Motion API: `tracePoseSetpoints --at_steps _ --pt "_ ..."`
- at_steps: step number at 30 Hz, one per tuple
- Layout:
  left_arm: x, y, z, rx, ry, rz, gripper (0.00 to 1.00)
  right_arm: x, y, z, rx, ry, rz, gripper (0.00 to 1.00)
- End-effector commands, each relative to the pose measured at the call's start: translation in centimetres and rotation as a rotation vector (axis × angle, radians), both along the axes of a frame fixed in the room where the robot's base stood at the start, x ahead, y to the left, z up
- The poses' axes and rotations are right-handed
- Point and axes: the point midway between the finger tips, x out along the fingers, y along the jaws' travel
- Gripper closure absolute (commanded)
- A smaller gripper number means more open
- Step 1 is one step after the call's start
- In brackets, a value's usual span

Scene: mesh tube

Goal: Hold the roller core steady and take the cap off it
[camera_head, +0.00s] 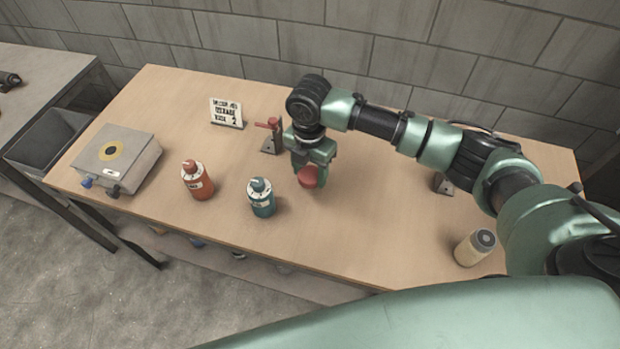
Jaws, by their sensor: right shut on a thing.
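My right gripper (309,172) points down above the middle of the table and is shut on a red rounded piece (308,177). Its fingers hide part of this piece, and I cannot tell whether it is the cap or the roller core. My left gripper is not in view.
A teal bottle (262,197) and a red bottle (197,180) stand left of the gripper. A grey box (118,157), a small sign (226,113) and a bracket with a red part (270,138) are on the table (330,240). Another bracket (444,185) is at right.

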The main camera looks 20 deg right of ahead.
Motion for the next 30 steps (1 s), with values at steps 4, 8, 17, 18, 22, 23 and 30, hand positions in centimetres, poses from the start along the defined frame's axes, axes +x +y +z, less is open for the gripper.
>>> tracePoseSetpoints --at_steps 4,8,17,18,22,23,30 --pt "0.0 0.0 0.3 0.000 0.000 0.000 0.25 -0.1 0.0 -2.4 0.000 0.004 -0.002 0.96" --pt "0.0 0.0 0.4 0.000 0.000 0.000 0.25 -0.1 0.0 -3.6 -0.001 0.003 0.000 0.96" --pt "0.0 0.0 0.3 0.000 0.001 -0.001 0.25 -0.1 0.0 -3.8 0.000 0.001 0.000 0.96" --pt "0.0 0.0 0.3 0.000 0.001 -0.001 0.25 -0.1 0.0 -3.9 0.000 0.002 0.000 0.96" --pt "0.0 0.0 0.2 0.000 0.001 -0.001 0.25 -0.1 0.0 -4.2 0.000 0.001 0.000 0.42" --pt "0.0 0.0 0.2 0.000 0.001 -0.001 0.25 -0.1 0.0 -4.2 0.000 0.001 0.000 0.34" --pt "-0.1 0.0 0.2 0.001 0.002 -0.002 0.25 -0.1 0.0 -4.3 0.000 0.001 0.000 0.26"
